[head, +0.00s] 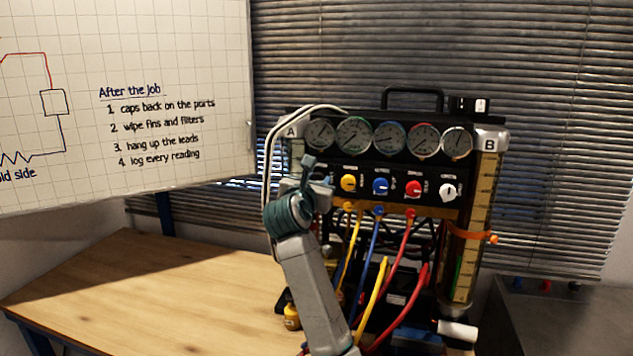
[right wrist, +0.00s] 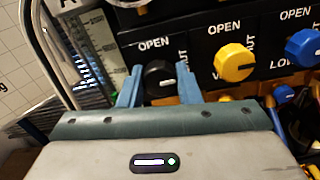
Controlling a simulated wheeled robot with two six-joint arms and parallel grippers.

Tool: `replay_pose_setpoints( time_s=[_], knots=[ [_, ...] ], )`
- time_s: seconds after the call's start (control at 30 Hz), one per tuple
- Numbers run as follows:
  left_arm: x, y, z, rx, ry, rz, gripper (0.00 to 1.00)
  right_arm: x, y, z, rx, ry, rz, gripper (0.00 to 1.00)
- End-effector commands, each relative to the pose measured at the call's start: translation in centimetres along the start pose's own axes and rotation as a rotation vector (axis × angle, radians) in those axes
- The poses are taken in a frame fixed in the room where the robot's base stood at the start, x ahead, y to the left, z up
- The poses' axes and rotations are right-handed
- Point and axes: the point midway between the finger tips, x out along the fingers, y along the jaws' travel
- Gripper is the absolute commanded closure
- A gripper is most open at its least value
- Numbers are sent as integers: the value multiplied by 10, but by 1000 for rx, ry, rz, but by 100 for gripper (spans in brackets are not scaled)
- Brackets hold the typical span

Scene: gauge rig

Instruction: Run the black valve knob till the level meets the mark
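The black valve knob (right wrist: 160,80) sits under an "OPEN" label at the left of the panel in the right wrist view; its pale pointer line lies roughly level. Tube B (head: 484,200) at the rig's right has a scale, an orange band (head: 470,234) and some green low down. My left gripper is not in view.
Yellow (head: 348,183), blue (head: 381,186), red (head: 414,188) and white (head: 448,192) knobs sit right of my gripper, below several gauges. Coloured hoses (head: 398,275) hang beneath. A white cable (head: 270,170) loops at the left. The wooden bench (head: 150,285) is clear at left.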

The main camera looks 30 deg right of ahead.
Motion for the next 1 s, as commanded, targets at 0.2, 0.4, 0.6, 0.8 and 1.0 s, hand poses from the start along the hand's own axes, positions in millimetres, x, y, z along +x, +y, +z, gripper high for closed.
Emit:
replay_pose_setpoints(
  time_s=[0.2,0.4,0.6,0.8,1.0],
  knots=[
    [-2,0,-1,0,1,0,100,0,0,1,-13,0,-1,92],
    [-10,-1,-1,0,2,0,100,0,0,2,-85,0,-1,92],
    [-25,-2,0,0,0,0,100,0,0,4,-228,1,-2,92],
    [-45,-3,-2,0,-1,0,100,0,1,5,-415,1,0,92],
    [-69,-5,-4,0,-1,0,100,0,1,6,-606,1,0,92]
  ],
)
